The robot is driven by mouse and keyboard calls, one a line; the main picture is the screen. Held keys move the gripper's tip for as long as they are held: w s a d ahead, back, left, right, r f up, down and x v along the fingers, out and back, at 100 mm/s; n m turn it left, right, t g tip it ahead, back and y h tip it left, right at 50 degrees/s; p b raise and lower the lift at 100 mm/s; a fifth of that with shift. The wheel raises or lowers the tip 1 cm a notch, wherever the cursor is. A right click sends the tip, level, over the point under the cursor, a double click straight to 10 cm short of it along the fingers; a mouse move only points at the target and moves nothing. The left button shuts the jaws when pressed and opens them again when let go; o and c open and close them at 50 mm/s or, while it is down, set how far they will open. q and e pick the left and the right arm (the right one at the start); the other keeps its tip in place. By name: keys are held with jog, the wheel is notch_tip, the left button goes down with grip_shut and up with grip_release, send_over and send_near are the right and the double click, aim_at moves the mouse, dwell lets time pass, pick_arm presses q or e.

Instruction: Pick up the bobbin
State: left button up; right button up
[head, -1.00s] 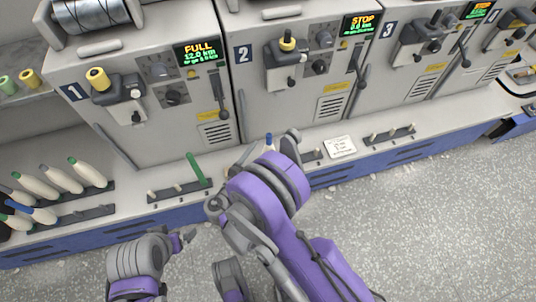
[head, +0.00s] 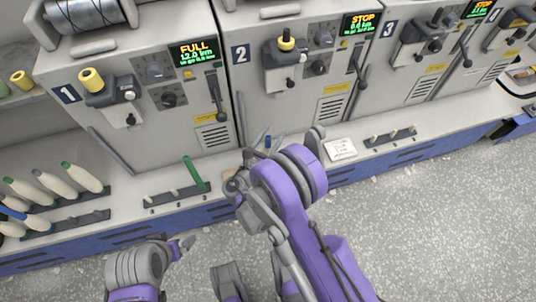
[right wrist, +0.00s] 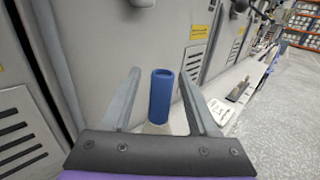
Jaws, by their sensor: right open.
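A blue tube (right wrist: 161,97) stands upright between the two grey fingers of my right gripper (right wrist: 160,73) in the right wrist view. A cream part shows below it, mostly hidden by the gripper's palm. Gaps show between the tube and both fingers, so the gripper is open around it and not clamped. In the head view only a bit of blue (head: 268,142) shows beside my right wrist, which hides most of that spot. My left gripper (head: 184,247) is low at the left, away from the machines; its jaws are too small to read.
A green tube (head: 193,172) stands on a peg rail (head: 172,197). A yellow bobbin (head: 91,79) sits on machine 1, which reads FULL. A white card (head: 341,150) lies on the ledge. The floor at right is clear.

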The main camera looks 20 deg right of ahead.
jog(key=shift+w+d, duration=0.1)
grip_shut()
dwell(1.4)
